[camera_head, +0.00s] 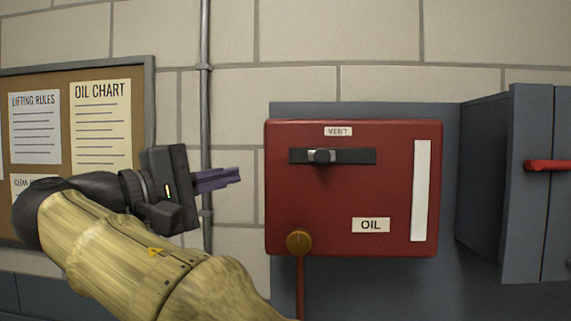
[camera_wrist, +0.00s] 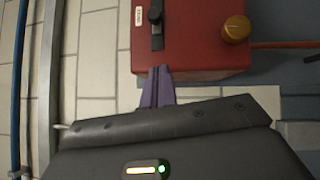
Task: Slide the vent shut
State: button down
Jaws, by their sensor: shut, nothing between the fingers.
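The vent (camera_head: 357,156) is a dark horizontal slot below a "VENT" label on a red box (camera_head: 340,208). Its dark slider knob (camera_head: 322,156) stands left of the slot's middle, with a small pale patch just left of it. In the wrist view the box is turned, and the slot (camera_wrist: 157,42) and knob (camera_wrist: 154,15) show at the top. My gripper (camera_head: 239,175) has purple fingers, shut and empty. It is left of the box, a little lower than the slot, apart from the knob. The fingers also show in the wrist view (camera_wrist: 158,70), pointing toward the box.
A brass knob (camera_head: 299,242) sits at the box's lower left, above a red pipe (camera_head: 300,285). A grey cabinet (camera_head: 530,180) with a red handle (camera_head: 548,165) stands at the right. A vertical wall pipe (camera_head: 205,90) and a notice board (camera_head: 150,100) are at the left.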

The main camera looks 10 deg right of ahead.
aim_at(322, 157)
jog(key=p+x, duration=0.1)
jog(key=x, duration=0.3)
jog(key=s+p+x, duration=0.1)
jog(key=p+x, duration=0.1)
jog(key=x, duration=0.2)
jog(key=s+d+p+x, duration=0.1)
jog(key=x, duration=0.3)
jog(key=shift+d+r+p, duration=0.15)
jog(key=shift+r+p, duration=0.2)
jog(key=shift+s+d, duration=0.15)
jog(key=shift+d, duration=0.3)
jog(key=shift+w+f, duration=0.15)
jog(key=shift+w, duration=0.05)
jog(key=shift+s, duration=0.15)
